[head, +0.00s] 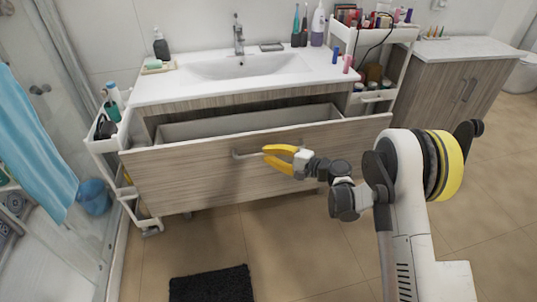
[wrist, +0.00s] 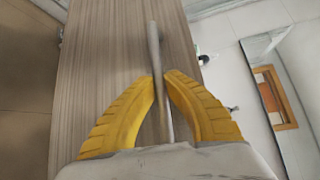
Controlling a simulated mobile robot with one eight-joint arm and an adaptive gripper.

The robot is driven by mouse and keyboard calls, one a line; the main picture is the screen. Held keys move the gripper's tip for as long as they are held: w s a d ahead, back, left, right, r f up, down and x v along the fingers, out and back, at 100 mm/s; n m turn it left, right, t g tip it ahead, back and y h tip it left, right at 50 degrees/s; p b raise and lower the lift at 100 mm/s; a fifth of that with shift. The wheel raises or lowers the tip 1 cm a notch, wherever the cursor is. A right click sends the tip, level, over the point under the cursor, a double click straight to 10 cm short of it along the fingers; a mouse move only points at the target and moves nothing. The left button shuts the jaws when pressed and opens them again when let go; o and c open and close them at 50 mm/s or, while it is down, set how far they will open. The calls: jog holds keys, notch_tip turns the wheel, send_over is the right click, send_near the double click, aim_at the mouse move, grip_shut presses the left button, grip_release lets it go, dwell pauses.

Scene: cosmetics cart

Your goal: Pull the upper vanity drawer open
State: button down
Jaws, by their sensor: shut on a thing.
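The upper vanity drawer (head: 185,180) has a wood-grain front and stands pulled out below the white sink top, with its pale empty-looking interior showing. Its metal bar handle (head: 240,155) is at the middle of the front. My gripper (head: 267,155) has yellow fingers and is shut on the handle near its right part. In the wrist view, the handle (wrist: 152,45) runs between the two fingertips (wrist: 162,80), along the wood front (wrist: 110,60). The fingers hide part of the handle in the head view.
A white cart (head: 108,143) with bottles stands left of the vanity. Another cart (head: 385,97) with cosmetics stands at its right, close to the drawer's right end. A dark mat (head: 212,285) lies on the floor in front. The tiled floor before the drawer is otherwise clear.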

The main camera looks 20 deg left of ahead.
jog(key=shift+a, duration=0.1)
jog(key=c, duration=1.4)
grip_release()
jog(key=shift+a, duration=0.1)
jog(key=shift+d, duration=0.55)
jog(key=v, duration=1.1)
jog(key=shift+s+r, duration=0.1)
jog(key=shift+s, duration=0.05)
